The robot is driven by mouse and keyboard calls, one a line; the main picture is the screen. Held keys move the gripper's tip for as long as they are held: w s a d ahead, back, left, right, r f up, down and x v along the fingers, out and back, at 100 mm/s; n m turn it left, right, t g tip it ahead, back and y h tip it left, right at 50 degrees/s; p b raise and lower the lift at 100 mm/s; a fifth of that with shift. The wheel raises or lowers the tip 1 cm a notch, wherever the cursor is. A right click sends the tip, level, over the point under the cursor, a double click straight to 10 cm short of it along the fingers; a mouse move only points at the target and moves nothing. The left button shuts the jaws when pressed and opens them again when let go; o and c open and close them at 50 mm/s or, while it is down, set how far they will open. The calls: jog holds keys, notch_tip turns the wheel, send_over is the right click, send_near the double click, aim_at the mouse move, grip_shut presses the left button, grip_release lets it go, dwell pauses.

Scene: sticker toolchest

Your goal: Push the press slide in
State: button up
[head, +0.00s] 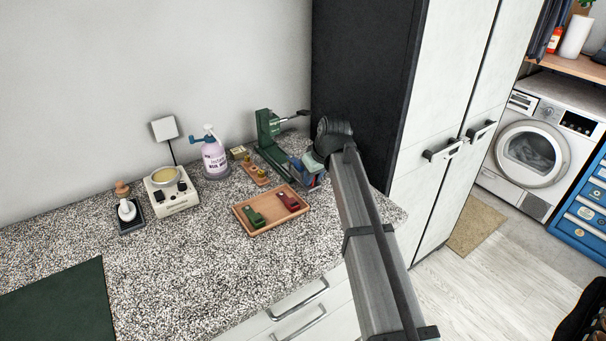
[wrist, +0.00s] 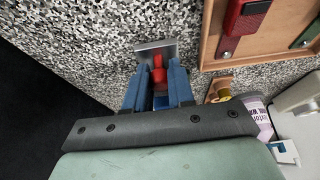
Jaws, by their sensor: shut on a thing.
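The green press (head: 268,130) stands on the counter against the wall, with its lever to the right and its base reaching toward my gripper. My gripper (head: 308,180) is low at the front end of that base, by the dark cabinet side. In the wrist view its blue fingers (wrist: 158,88) are shut on a red knob (wrist: 158,72). A grey metal plate (wrist: 155,50) shows just beyond the knob, apparently part of the press slide. My gripper and arm hide the rest of the slide, so how far it sits in the press cannot be told.
A wooden tray (head: 271,222) with a green and a red stapler-like tool lies just left of my gripper. A small wooden holder (head: 255,174) and a purple spray bottle (head: 214,158) stand left of the press. The dark cabinet (head: 362,80) is close on the right.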

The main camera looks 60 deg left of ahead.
aim_at(291, 157)
jog(key=shift+a, duration=5.85)
jog(key=o, duration=0.7)
jog(key=shift+r, duration=0.15)
jog(key=shift+r, duration=2.85)
